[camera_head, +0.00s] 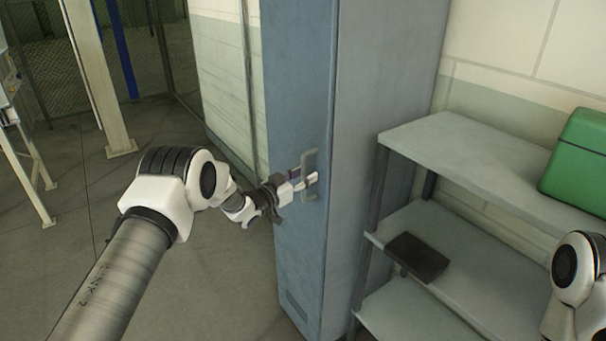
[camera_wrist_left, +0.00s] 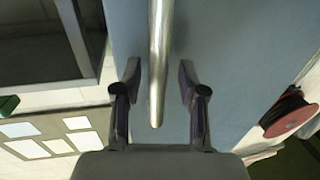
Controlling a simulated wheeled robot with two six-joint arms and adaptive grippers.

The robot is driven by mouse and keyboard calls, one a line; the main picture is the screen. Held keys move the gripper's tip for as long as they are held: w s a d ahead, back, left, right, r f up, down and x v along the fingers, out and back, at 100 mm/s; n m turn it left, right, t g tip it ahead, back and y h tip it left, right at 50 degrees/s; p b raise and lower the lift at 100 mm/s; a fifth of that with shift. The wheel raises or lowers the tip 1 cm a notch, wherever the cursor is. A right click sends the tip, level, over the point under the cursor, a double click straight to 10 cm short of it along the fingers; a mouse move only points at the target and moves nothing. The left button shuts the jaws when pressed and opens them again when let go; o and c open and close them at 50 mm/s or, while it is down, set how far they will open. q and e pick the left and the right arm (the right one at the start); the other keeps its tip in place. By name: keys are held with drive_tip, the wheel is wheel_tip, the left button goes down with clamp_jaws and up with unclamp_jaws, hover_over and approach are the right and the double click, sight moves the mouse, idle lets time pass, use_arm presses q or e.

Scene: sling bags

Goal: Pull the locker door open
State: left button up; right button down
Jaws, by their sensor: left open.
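The blue-grey locker door (camera_head: 295,110) stands upright in the middle of the head view and looks closed. Its grey bar handle (camera_head: 308,160) is on the door near the right edge. In the left wrist view the handle (camera_wrist_left: 157,60) runs down between the two fingers. My left gripper (camera_head: 307,183) is at the handle, its fingers apart on either side of the bar with a gap to each side. It also shows open in the left wrist view (camera_wrist_left: 158,85). My right gripper is out of view; only part of my right arm shows at the right edge.
A grey metal shelf unit (camera_head: 450,135) stands right of the locker. A green box (camera_head: 580,160) is on its top and a dark flat object (camera_head: 417,257) on a lower shelf. Floor (camera_head: 200,275) left of the locker is clear. A pale post stands at the upper left.

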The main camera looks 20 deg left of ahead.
use_arm(q)
drive_tip(key=shift+s+d, duration=0.1)
drive_tip(key=shift+d, duration=0.1)
drive_tip(key=shift+c, duration=0.3)
drive_tip(key=shift+a, duration=0.15)
clamp_jaws()
